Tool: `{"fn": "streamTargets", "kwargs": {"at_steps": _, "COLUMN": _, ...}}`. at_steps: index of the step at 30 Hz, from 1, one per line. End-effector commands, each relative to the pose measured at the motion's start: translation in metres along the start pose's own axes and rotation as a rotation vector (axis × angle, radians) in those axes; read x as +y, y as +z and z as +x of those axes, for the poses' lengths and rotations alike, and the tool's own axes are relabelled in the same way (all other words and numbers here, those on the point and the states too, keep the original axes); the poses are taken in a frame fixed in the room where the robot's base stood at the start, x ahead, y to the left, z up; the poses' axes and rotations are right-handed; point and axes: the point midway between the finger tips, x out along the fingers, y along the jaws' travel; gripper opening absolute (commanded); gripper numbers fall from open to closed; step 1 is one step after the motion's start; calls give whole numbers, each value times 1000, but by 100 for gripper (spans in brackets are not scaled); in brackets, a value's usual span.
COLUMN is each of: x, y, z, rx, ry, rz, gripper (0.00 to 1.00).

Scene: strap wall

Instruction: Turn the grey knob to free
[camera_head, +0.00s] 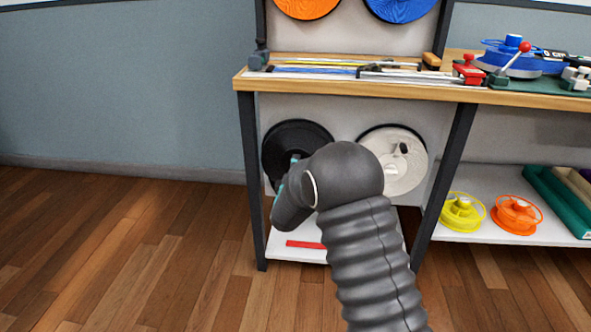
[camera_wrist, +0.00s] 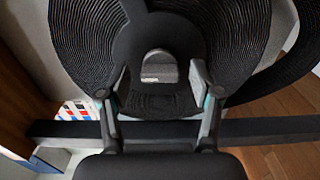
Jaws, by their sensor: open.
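The grey knob (camera_wrist: 158,67) sits at the hub of a black strap reel (camera_wrist: 238,40) in the wrist view. It has a rounded top and a flatter lower edge. My gripper (camera_wrist: 160,80) is open, with one finger on each side of the knob and a visible gap on both sides. In the head view the black reel (camera_head: 290,131) hangs at the left under the bench top. My wrist hides part of that reel, and the fingertips are hard to make out there.
A white reel (camera_head: 412,170) with a dark knob hangs to the right of the black one. The wooden bench top (camera_head: 400,86) with tools runs above. A dark leg (camera_head: 250,150) stands just left. A dark bar (camera_wrist: 262,130) crosses below the reel.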

Motion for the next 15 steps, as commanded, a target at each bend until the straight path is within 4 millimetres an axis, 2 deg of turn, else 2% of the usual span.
{"fn": "streamTargets", "kwargs": {"at_steps": 5, "x": 0, "y": -2, "z": -17, "rx": 2, "ry": 0, "rz": 0, "gripper": 65}}
{"fn": "streamTargets", "kwargs": {"at_steps": 15, "x": 0, "y": -2, "z": -83, "rx": 4, "ry": -1, "rz": -1, "gripper": 65}}
